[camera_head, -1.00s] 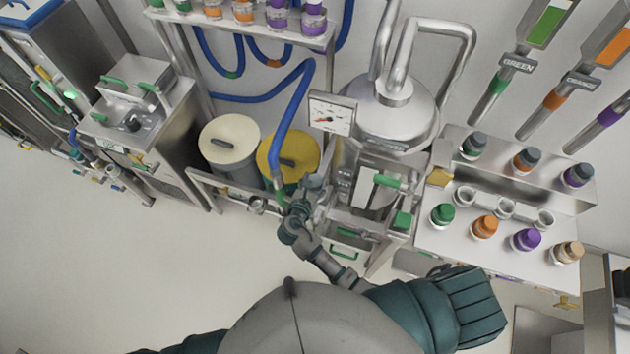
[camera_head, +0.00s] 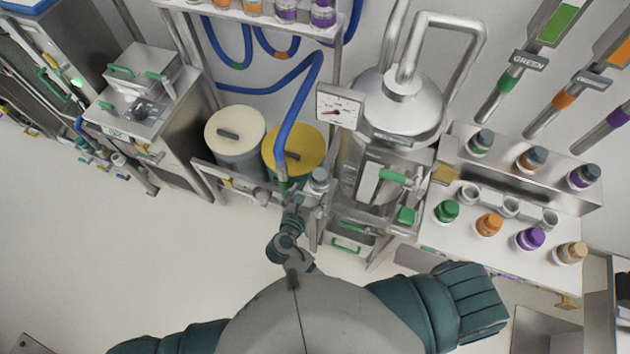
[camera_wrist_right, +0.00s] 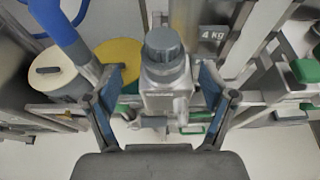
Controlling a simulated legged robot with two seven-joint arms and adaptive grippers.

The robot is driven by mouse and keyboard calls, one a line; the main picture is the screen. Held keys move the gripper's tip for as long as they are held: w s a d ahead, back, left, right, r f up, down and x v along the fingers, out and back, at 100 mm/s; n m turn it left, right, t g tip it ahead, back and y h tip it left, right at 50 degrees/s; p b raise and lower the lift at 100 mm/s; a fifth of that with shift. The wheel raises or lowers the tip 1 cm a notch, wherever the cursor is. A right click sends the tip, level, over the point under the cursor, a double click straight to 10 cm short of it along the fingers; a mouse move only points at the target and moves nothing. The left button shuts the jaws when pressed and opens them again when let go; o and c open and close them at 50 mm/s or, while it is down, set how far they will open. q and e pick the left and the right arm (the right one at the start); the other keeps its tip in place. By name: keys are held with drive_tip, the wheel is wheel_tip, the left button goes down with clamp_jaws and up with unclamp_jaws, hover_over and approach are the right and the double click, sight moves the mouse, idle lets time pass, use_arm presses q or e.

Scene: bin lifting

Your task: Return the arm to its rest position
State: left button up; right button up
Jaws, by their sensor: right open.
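My right gripper (camera_head: 292,198) is stretched out in front of me at the base of the yellow-lidded bin. In the right wrist view its two blue-padded fingers (camera_wrist_right: 160,90) stand wide apart. A metal canister with a dark grey screw cap (camera_wrist_right: 165,55) shows between the fingers in the picture; gaps show on both sides of it, and it is not gripped. In the head view the grey-capped canister (camera_head: 319,180) stands just right of the gripper. My left gripper is not in view.
A cream-lidded bin (camera_head: 232,155) and the yellow-lidded bin (camera_head: 300,165) stand behind a metal rail. A blue hose (camera_head: 295,110) hangs close to my right gripper. A steel vessel with a gauge (camera_head: 400,100) stands to the right. The floor at left is clear.

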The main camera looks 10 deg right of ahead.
drive_tip(key=v, duration=0.3)
drive_tip(key=shift+s+a, duration=0.15)
drive_tip(key=shift+a, duration=0.1)
drive_tip(key=shift+d, duration=0.1)
drive_tip(key=s+d+f+m+g+y+b, duration=0.1)
drive_tip(key=s+f+m+g+y+b, duration=0.15)
drive_tip(key=f, duration=1.05)
drive_tip(key=s+d+f+m+g+y+b, duration=0.15)
drive_tip(key=s+f, duration=0.25)
drive_tip(key=f, duration=0.9)
drive_tip(key=s+d+f+m+g+y+b, duration=0.1)
drive_tip(key=s+f+m+g+y, duration=0.15)
drive_tip(key=f, duration=1.05)
drive_tip(key=s+d+f+m+g+b, duration=0.1)
drive_tip(key=s+d+f+m, duration=0.3)
drive_tip(key=s+f+m, duration=0.2)
drive_tip(key=s+d+f+m+g+y+b, duration=0.1)
drive_tip(key=s+d+f+m, duration=0.4)
drive_tip(key=s, duration=0.6)
drive_tip(key=s+d+f+m+g+b, duration=0.2)
drive_tip(key=s+d+f+m, duration=0.3)
drive_tip(key=s+f+m, duration=0.4)
drive_tip(key=shift+d, duration=0.25)
